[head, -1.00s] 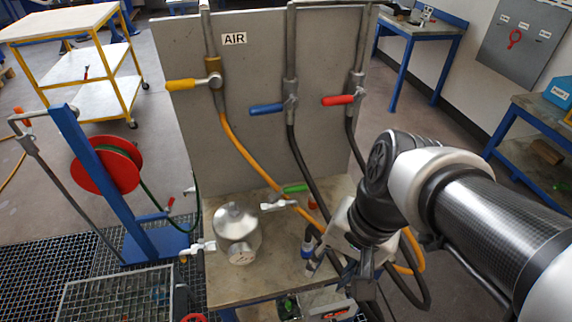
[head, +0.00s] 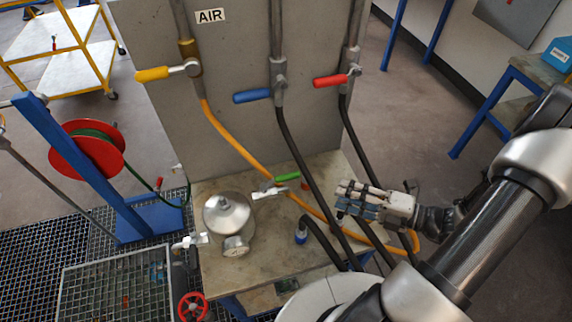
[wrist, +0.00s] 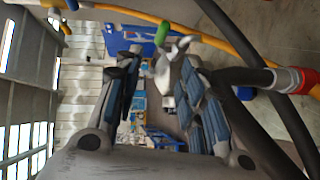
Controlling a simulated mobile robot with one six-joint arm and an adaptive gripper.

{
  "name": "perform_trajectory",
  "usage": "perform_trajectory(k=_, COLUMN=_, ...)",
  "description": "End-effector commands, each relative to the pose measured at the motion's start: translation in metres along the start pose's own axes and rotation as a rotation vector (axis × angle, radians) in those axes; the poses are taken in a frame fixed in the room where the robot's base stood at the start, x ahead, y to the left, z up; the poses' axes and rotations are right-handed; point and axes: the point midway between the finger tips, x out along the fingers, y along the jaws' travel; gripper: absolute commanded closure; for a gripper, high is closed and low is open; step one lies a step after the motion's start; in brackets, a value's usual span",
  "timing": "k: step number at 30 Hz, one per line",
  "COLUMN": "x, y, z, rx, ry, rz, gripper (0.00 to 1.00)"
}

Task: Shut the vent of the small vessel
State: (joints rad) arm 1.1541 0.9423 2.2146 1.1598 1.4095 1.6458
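The small silver vessel (head: 228,214) with a domed lid stands upright on the table. A small valve with a pale handle (head: 190,241) is at its left side. A second valve with a pale lever (head: 270,192) and a green handle (head: 288,177) is at its right. I cannot tell which valve is the vent. My gripper (head: 345,203) is right of the vessel and apart from it, with its fingers pointing left. In the wrist view my gripper (wrist: 165,85) is open and empty; the green handle (wrist: 162,32) and a silver fitting (wrist: 178,48) show beyond the fingers.
An orange hose (head: 232,142) and black hoses (head: 300,160) hang from the grey panel (head: 237,80) and cross the table (head: 250,262) near my gripper. A blue-ringed hose end (head: 301,236) stands on the table. Yellow, blue and red levers are on the panel.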

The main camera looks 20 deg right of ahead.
Motion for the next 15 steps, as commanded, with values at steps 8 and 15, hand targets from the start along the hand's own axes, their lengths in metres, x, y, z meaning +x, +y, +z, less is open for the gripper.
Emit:
perform_trajectory(k=8, x=0.016, y=-0.006, z=0.005, rx=0.06, ry=-0.031, rz=0.023, gripper=0.63)
perform_trajectory(k=15, x=0.067, y=-0.006, z=0.005, rx=0.056, ry=-0.026, rz=0.02, gripper=0.63)
